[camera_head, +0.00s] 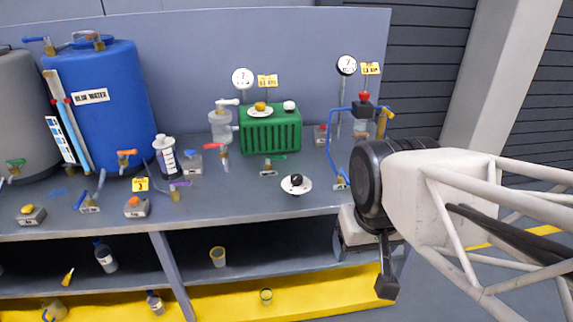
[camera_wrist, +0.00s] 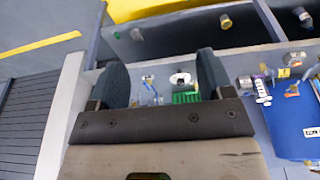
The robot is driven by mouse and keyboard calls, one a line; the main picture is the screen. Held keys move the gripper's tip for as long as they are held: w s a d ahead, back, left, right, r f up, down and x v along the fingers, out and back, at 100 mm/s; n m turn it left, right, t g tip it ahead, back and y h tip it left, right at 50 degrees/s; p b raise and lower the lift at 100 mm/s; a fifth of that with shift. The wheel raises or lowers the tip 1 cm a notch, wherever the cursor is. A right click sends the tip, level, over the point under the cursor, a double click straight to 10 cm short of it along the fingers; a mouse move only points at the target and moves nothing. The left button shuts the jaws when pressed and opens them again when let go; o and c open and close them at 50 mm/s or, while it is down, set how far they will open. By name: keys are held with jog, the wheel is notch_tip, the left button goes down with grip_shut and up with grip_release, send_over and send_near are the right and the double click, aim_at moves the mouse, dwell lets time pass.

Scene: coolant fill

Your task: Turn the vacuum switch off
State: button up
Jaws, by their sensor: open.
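No label that I can read marks the vacuum switch, so I cannot tell which control it is. Candidates are a small box with a red top (camera_head: 320,134) right of the green radiator (camera_head: 271,130), a grey box (camera_head: 192,163) left of it, a red-button box (camera_head: 137,206), a yellow-button box (camera_head: 31,215), and a black knob on a white disc (camera_head: 296,185) near the bench's front edge. My gripper (camera_wrist: 162,76) is open and empty, its dark fingers wide apart. In the head view it is at the right, before the bench's right end. The knob disc also shows in the wrist view (camera_wrist: 181,78).
A blue tank (camera_head: 100,110) stands at the left. Blue piping (camera_head: 331,146) with a red-topped black part (camera_head: 364,101) rises near the bench's right end, with gauges (camera_head: 346,65) behind. Valves and a white cylinder (camera_head: 166,157) crowd the left; the front middle of the bench (camera_head: 235,195) is clear.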

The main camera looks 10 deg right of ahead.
jog(key=m+g, duration=0.3)
jog(key=m, duration=0.2)
send_over(297, 177)
jog(key=f, duration=1.5)
jog(key=shift+s, duration=0.25)
jog(key=shift+w+f, duration=0.25)
jog(key=shift+f, duration=3.9)
